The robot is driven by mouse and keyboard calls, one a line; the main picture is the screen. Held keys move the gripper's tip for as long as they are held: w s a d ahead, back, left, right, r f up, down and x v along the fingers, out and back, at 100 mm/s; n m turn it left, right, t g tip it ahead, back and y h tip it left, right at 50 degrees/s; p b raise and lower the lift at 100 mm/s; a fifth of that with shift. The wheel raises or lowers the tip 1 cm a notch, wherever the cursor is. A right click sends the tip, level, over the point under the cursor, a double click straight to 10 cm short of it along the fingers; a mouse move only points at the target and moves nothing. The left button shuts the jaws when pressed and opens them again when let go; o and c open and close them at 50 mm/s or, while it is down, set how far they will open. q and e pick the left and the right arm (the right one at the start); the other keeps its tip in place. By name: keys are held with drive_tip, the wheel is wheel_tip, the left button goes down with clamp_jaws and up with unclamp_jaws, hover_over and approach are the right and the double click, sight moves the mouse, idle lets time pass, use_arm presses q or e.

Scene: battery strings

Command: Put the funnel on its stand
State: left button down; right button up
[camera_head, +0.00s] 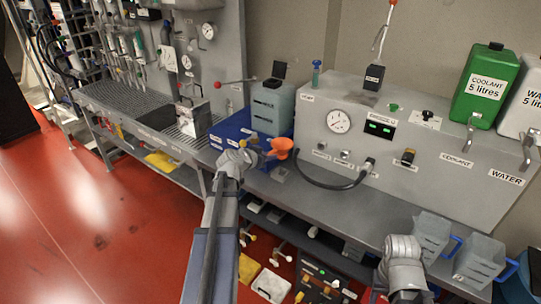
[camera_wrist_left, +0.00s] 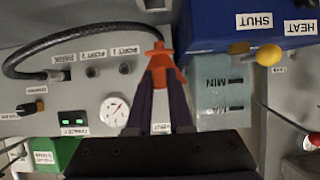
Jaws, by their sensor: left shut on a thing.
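The orange funnel (camera_head: 282,147) is held in my left gripper (camera_head: 266,154), above the bench beside the blue box. In the left wrist view, the funnel (camera_wrist_left: 160,68) sits between the two dark fingertips (camera_wrist_left: 161,85), which are shut on it. The bench top shows below the funnel in the head view. I cannot pick out the funnel's stand for sure; a small grey square piece (camera_head: 280,174) lies on the bench just below the funnel. My right arm's wrist (camera_head: 402,262) shows at the lower right, and its fingers cannot be made out.
A blue box (camera_head: 228,129) and a translucent tank (camera_head: 272,108) stand left of the funnel. The grey panel (camera_head: 310,130) with gauge and black hose (camera_head: 330,186) is to the right. Two clear jugs (camera_head: 432,236) stand at the right. The bench front (camera_head: 330,212) is clear.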

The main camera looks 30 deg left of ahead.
use_arm(q)
drive_tip(key=shift+s+f, duration=0.2)
drive_tip(key=shift+f, duration=0.45)
use_arm(e)
drive_tip(key=shift+d+f, duration=0.1)
drive_tip(key=shift+f, duration=0.55)
use_arm(q)
drive_tip(key=shift+f+b, duration=0.15)
drive_tip(key=shift+b, duration=0.25)
use_arm(e)
drive_tip(key=shift+f, duration=0.15)
use_arm(q)
drive_tip(key=shift+f+b, duration=2.15)
use_arm(e)
drive_tip(key=shift+f, duration=2.15)
use_arm(q)
drive_tip(key=shift+f+b, duration=1.1)
use_arm(e)
drive_tip(key=shift+f, duration=1.1)
use_arm(q)
drive_tip(key=c, duration=0.7)
unclamp_jaws()
drive_tip(key=shift+c, duration=0.2)
